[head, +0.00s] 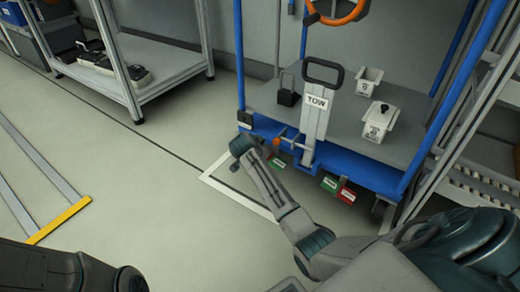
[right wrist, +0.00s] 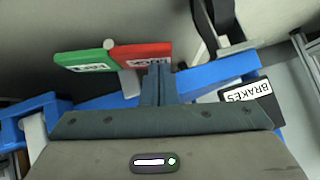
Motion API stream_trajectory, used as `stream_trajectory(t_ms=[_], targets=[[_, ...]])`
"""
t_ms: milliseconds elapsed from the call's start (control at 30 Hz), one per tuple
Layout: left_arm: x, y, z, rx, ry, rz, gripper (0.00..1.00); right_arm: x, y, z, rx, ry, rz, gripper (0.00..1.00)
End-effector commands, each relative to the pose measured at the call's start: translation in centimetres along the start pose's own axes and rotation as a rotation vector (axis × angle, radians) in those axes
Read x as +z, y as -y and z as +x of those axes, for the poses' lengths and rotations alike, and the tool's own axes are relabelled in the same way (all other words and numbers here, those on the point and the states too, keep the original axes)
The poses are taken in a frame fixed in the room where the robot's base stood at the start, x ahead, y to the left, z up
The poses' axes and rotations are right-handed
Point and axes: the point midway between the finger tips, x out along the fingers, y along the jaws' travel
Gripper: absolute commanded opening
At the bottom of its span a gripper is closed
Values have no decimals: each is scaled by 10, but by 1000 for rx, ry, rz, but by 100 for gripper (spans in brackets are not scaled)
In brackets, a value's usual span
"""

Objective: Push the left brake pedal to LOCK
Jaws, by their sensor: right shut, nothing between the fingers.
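The left brake pedal shows in the right wrist view as a green plate (right wrist: 84,61) and a red plate (right wrist: 146,52) side by side, with their lettering upside down. In the head view its green plate (head: 279,163) shows under the cart's front edge; my right arm hides the red one. My right gripper (right wrist: 157,72) is shut and empty, its fingertips in front of the red plate's edge. I cannot tell whether they touch. The right brake pedal, with green (head: 329,184) and red (head: 347,193) plates, is at the cart's front right. My left gripper is out of view.
The blue cart (head: 388,174) carries a TOW handle (head: 317,110), a dark padlock-shaped item (head: 288,90) and two white bins (head: 369,80). A BRAKES label (right wrist: 252,96) sits beside the pedal.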

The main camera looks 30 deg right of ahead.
Motion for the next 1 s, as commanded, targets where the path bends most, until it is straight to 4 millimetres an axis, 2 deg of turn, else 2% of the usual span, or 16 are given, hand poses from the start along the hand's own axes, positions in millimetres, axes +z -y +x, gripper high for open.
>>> stream_trajectory(t_ms=[300,500,733,1000], targets=[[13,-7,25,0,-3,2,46,0,0,-1,80,3,-81,0],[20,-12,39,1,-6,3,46,6,1,5,181,3,-181,0],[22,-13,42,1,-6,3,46,14,3,13,286,2,-286,0],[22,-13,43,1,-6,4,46,18,3,18,283,0,-285,0]])
